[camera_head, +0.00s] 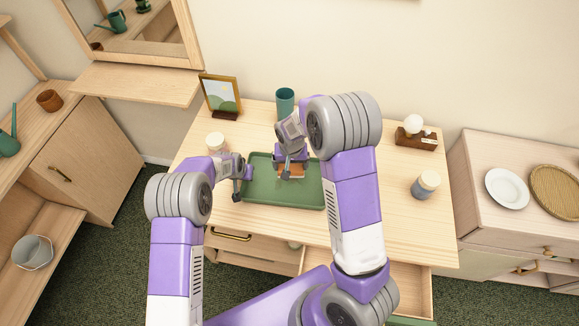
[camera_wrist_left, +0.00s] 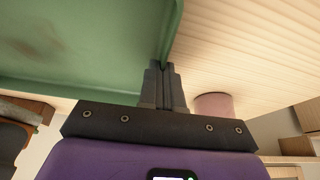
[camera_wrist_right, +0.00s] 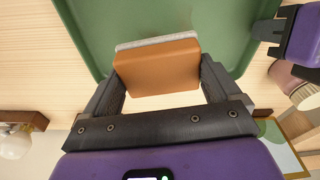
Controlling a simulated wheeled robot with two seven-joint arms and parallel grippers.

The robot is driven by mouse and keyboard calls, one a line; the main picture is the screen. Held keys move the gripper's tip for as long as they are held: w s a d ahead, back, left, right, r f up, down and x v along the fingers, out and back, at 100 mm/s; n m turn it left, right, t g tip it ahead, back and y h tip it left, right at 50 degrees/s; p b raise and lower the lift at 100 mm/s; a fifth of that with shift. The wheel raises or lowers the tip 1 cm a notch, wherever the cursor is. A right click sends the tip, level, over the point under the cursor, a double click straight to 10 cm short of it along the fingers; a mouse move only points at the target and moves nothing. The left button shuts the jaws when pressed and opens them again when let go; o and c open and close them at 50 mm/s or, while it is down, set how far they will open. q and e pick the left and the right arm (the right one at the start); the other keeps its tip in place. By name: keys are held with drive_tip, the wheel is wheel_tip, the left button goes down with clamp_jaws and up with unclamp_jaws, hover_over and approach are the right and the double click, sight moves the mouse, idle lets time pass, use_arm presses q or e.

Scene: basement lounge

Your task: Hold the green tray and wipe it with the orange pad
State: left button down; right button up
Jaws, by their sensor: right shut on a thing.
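The green tray (camera_head: 262,196) lies on the wooden table below me and also shows in both wrist views. My left gripper (camera_head: 240,184) is at the tray's left edge; in the left wrist view its fingers (camera_wrist_left: 165,84) are closed together on the rim. The orange pad (camera_wrist_right: 157,70), with a pale layer on its far side, sits between the fingers of my right gripper (camera_wrist_right: 160,82), which is shut on it. In the head view the pad (camera_head: 291,171) is over the tray's upper middle; contact is unclear. A brownish smudge (camera_wrist_left: 35,38) shows on the tray.
A picture frame (camera_head: 221,95), a teal cup (camera_head: 285,101) and a white-lidded jar (camera_head: 216,142) stand behind and left of the tray. A lamp on a wooden block (camera_head: 416,138) and another jar (camera_head: 425,186) stand right. A table drawer (camera_head: 405,278) is open in front.

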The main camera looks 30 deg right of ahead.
drive_tip(key=shift+f, duration=4)
drive_tip(key=shift+w+a, duration=0.45)
drive_tip(key=shift+a, duration=0.25)
drive_tip(key=shift+c, duration=1.1)
drive_tip(key=shift+w+a, duration=0.4)
drive_tip(key=shift+a, duration=0.25)
drive_tip(key=shift+s+d, duration=0.4)
drive_tip(key=shift+d, duration=0.25)
drive_tip(key=shift+s+d, duration=0.4)
drive_tip(key=shift+d, duration=0.25)
drive_tip(key=shift+s+d+r, duration=0.1)
drive_tip(key=shift+r, duration=4.1)
